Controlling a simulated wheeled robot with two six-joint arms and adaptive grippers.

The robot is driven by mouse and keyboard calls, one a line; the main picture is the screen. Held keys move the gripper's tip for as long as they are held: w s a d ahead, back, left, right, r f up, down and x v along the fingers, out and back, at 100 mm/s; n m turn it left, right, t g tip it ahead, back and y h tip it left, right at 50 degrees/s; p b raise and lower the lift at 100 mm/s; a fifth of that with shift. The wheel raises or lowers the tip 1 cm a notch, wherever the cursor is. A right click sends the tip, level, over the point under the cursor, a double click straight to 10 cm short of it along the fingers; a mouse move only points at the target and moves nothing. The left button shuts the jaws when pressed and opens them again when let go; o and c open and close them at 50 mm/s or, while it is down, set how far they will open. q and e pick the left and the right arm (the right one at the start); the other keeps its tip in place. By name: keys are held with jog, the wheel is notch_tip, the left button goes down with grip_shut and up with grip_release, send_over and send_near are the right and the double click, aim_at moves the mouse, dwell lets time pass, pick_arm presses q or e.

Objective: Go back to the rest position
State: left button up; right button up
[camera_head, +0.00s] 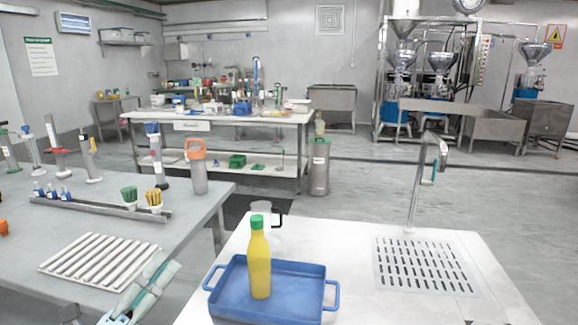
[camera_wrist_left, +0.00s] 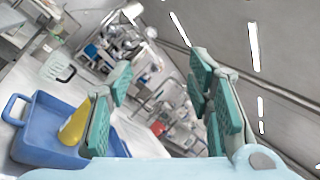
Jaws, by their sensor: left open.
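My left gripper (camera_head: 160,272) shows low in the head view, left of the blue tray and in front of the ribbed white rack. In the left wrist view its teal-padded fingers (camera_wrist_left: 157,88) are spread apart with nothing between them. A yellow bottle (camera_head: 260,265) with a green cap stands upright in the blue tray (camera_head: 312,272) on the white counter. The bottle (camera_wrist_left: 75,127) and tray (camera_wrist_left: 42,112) also show tilted at the left of the wrist view, apart from the fingers. My right gripper is not in view.
A clear pitcher (camera_head: 262,218) with a dark handle stands behind the tray. A tap (camera_head: 418,185) rises behind the drain grate (camera_head: 425,266) at right. The ribbed white rack (camera_head: 98,262) lies on the left grey table. The white counter between tray and grate is clear.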

pick_arm(q)
jog(key=s+a+f+n+g+y, duration=0.1)
jog(key=a+f+n+y, duration=0.85)
jog(key=n+y, duration=0.7)
jog(key=s+f+n+g, duration=0.6)
jog(key=f+n, duration=0.3)
jog(key=f, duration=0.3)
jog(key=s+d+f+n+g+h, duration=0.25)
jog(key=s+d+f+g, duration=0.2)
jog(key=s+f, duration=0.35)
jog(key=s+d+f+n+g+h, duration=0.25)
jog(key=s+f+g, duration=0.25)
jog(key=s, duration=0.6)
notch_tip(320, 180, down, 17)
jog(key=a+g, duration=0.1)
jog(key=a, duration=0.1)
jog(key=s+a+f+g, duration=0.2)
jog(key=s+f, duration=1.1)
jog(key=f, duration=0.2)
notch_tip(320, 180, up, 15)
jog(key=s+d+p, duration=0.1)
jog(key=s+p, duration=0.1)
jog(key=p, duration=1.3)
jog(key=shift+d+f+n, duration=0.15)
jog(key=shift+d+n, duration=0.1)
jog(key=shift+n, duration=0.2)
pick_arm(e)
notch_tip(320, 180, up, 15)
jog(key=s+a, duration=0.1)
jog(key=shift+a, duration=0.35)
